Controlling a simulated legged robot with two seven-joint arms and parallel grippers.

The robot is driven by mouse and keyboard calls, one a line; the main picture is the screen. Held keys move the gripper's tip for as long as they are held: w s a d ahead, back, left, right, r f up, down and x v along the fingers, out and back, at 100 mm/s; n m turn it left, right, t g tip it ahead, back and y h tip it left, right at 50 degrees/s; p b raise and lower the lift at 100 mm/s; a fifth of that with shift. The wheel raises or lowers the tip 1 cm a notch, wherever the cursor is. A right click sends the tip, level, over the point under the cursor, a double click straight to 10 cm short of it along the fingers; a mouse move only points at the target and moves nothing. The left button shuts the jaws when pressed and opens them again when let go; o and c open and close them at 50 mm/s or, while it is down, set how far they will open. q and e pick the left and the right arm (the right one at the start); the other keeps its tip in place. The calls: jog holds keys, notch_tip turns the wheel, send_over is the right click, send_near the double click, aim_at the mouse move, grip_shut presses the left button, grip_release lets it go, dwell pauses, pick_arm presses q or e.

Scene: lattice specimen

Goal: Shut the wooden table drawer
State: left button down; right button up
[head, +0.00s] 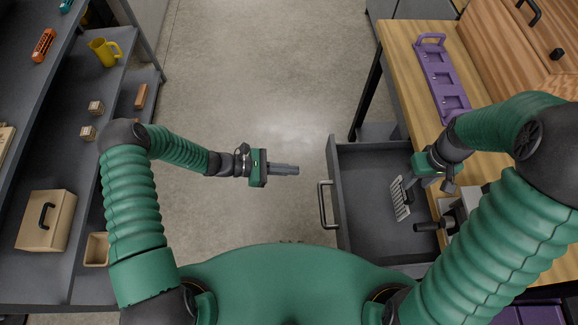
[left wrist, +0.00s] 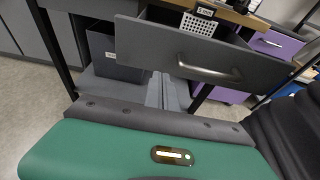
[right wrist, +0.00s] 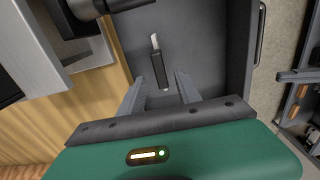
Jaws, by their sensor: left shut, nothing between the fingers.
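The table drawer (head: 375,165) is grey and stands pulled out from the wooden table (head: 405,40). Its metal handle (head: 325,205) faces left and also shows on the drawer front in the left wrist view (left wrist: 208,70). My left gripper (head: 285,169) is shut and empty, in the air left of the drawer, apart from the handle. My right gripper (head: 420,184) is over the drawer with its fingers apart. A white perforated plate (head: 400,198) stands by its fingers. A narrow dark thing with a pale tip (right wrist: 158,60) shows between them in the right wrist view; I cannot tell if it is that plate edge-on.
A purple rack (head: 440,75) and a wooden cabinet (head: 530,40) stand on the table. A grey device with a black cylinder (head: 437,226) is beside the drawer, at its right. Shelves (head: 60,130) with small items stand at left. The floor between is clear.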

aim_at(402, 171)
pick_arm(q)
jog(key=x, duration=0.6)
jog(key=r+x, duration=0.1)
jog(key=x, duration=0.3)
jog(key=shift+w+d, duration=0.1)
jog(key=shift+d, duration=0.05)
jog(key=d, duration=0.9)
jog(key=w+d, duration=0.1)
jog(key=d, duration=0.8)
jog(key=w+d, duration=0.1)
jog(key=d, duration=0.8)
jog(key=shift+w+f, duration=0.1)
jog(key=shift+w, duration=0.05)
jog(key=shift+d, duration=0.45)
jog(key=shift+r, duration=0.25)
